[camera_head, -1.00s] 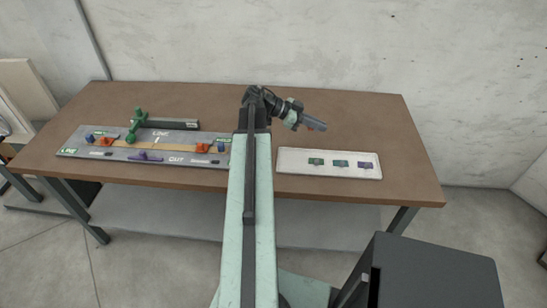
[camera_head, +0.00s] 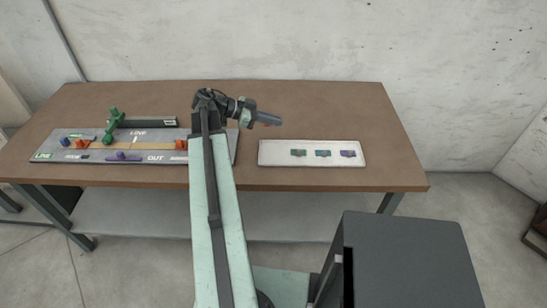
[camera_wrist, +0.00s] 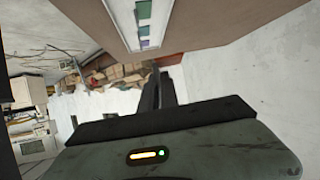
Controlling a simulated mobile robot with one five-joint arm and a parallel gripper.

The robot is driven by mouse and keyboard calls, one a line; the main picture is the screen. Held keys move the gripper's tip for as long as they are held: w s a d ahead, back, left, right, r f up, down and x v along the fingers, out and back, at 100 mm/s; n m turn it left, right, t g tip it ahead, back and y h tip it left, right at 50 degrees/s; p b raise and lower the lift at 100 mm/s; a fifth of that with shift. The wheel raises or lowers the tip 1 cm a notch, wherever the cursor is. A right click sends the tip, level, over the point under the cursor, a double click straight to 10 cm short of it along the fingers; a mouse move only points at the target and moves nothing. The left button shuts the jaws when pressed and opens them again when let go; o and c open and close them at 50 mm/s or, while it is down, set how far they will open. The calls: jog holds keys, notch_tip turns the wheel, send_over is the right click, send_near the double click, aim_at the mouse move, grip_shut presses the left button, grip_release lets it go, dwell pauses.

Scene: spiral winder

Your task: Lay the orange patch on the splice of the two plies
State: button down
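My gripper (camera_head: 268,119) is raised above the table, between the board and the tray, pointing right. Its two dark fingers (camera_wrist: 161,88) are close together in the wrist view. A small orange-red sliver, apparently the orange patch (camera_head: 267,125), shows at the fingers in the head view. The wrist view does not show it clearly. The two plies (camera_head: 150,145) form a tan strip along the grey board (camera_head: 110,157) at the left, with orange-red blocks at its ends. The splice is too small to make out. My arm hides the board's right part.
A white tray (camera_head: 312,162) on the right holds a green patch (camera_head: 298,152), a teal patch (camera_head: 322,153) and a purple patch (camera_head: 348,153). A green-handled dark bar (camera_head: 147,123) stands behind the strip. A purple piece (camera_head: 122,156) lies in front. The back of the table is clear.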

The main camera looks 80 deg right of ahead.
jog(key=b, duration=0.3)
send_over(274, 156)
notch_tip(274, 156, down, 4)
notch_tip(274, 156, down, 10)
jog(key=b, duration=0.9)
jog(key=shift+d+r, duration=0.1)
jog(key=shift+r+p, duration=0.25)
jog(key=shift+p, duration=0.05)
jog(key=shift+f, duration=0.25)
jog(key=c, duration=2)
grip_release()
jog(key=o, duration=0.4)
